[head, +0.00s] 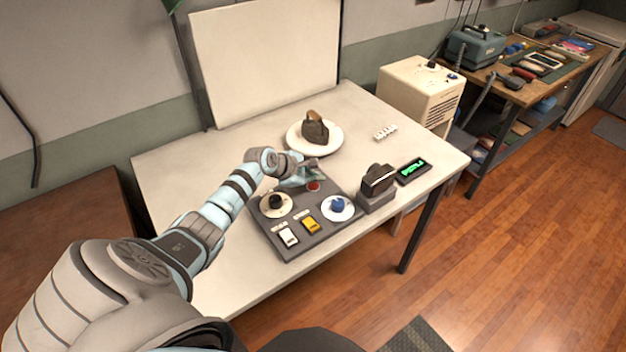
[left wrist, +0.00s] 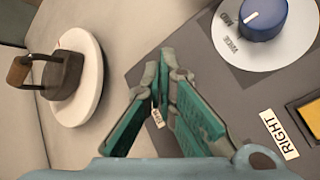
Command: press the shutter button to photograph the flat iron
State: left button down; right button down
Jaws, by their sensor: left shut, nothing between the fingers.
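The dark flat iron (head: 316,130) with a brown handle sits on a round white plate (head: 291,139) at the back of the table; it also shows at the left of the left wrist view (left wrist: 62,76). A red round button (head: 313,186) is on the far part of the grey control panel (head: 290,250). My left gripper (head: 308,172) is shut and empty, just beside the button over the panel's far edge. In the left wrist view its fingertips (left wrist: 172,68) meet and the red button is hidden. I cannot tell whether they touch anything. My right gripper is out of view.
The panel bears a black knob (head: 276,202), a blue knob (head: 338,204), a white switch (head: 288,238) and a yellow switch (head: 312,226). A dark camera (head: 377,180) on a block and a green-lit display (head: 412,170) stand right. A white backdrop (head: 265,60) rises behind.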

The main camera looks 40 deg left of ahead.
aim_at(314, 187)
pick_arm(q)
jog(key=shift+r, duration=0.1)
notch_tip(314, 187, up, 4)
jog(key=p, duration=0.4)
jog(key=shift+r+p, duration=0.35)
jog(key=shift+r, duration=0.15)
jog(key=shift+f, duration=0.15)
dwell(0.5)
